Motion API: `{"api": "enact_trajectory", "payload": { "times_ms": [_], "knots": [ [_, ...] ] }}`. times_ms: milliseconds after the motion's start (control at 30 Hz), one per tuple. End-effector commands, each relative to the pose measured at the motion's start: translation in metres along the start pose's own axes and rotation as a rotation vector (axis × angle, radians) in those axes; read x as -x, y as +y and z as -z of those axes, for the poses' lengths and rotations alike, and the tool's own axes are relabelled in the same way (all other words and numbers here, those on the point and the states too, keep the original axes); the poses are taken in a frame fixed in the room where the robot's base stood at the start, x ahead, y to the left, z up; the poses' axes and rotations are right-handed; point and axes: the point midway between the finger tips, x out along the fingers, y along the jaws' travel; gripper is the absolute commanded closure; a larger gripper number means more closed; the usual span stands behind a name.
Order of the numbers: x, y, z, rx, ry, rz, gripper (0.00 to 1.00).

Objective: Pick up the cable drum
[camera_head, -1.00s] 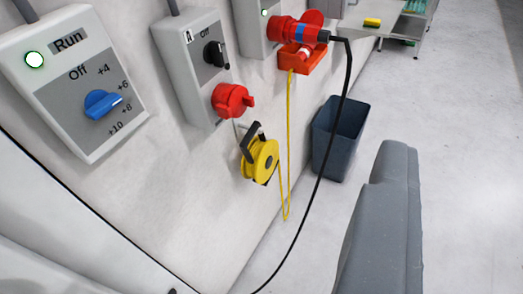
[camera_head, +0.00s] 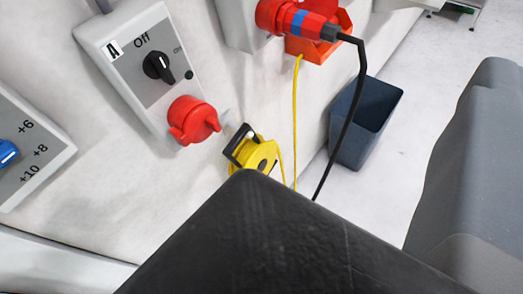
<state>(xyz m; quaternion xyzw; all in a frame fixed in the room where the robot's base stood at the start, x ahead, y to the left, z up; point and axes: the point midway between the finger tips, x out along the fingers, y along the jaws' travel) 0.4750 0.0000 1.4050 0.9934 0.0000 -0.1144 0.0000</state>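The yellow cable drum (camera_head: 262,156) with a black handle is against the white wall, below and right of a red socket. A yellow cable (camera_head: 295,110) runs beside it up toward a red holder. A large black block (camera_head: 300,240) fills the lower middle of the view, probably part of my gripper or arm. It overlaps the lower edge of the drum in the picture. No fingertips can be made out, and I cannot tell whether it touches the drum.
Switch box A (camera_head: 135,60) with the red socket (camera_head: 192,120) is on the wall at upper left. A red plug (camera_head: 290,18) with a black cable (camera_head: 350,110) hangs above right. A dark bin (camera_head: 350,150) stands on the floor. A grey padded shape (camera_head: 480,150) is at right.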

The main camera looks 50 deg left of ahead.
Motion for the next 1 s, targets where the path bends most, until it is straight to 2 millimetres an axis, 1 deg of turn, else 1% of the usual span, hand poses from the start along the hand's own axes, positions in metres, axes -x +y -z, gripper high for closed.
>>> {"api": "enact_trajectory", "payload": {
  "times_ms": [233,267,367,467,500,567,600,700,800,1000],
  "knots": [
    [-0.003,-0.001,-0.002,-0.007,-0.007,0.005,0.64],
    [-0.006,-0.002,-0.004,-0.015,-0.014,0.010,0.64],
    [-0.026,-0.009,-0.020,-0.070,-0.066,0.043,0.64],
    [-0.060,-0.020,-0.051,-0.179,-0.166,0.105,0.64],
    [-0.075,-0.028,-0.067,-0.232,-0.216,0.131,0.64],
    [-0.099,-0.041,-0.094,-0.322,-0.303,0.170,0.64],
    [-0.112,-0.051,-0.112,-0.386,-0.362,0.195,0.64],
    [-0.142,-0.076,-0.156,-0.542,-0.507,0.245,0.64],
    [-0.166,-0.101,-0.199,-0.699,-0.653,0.280,0.64],
    [-0.197,-0.152,-0.279,-1.016,-0.951,0.309,0.64]
  ]
}}
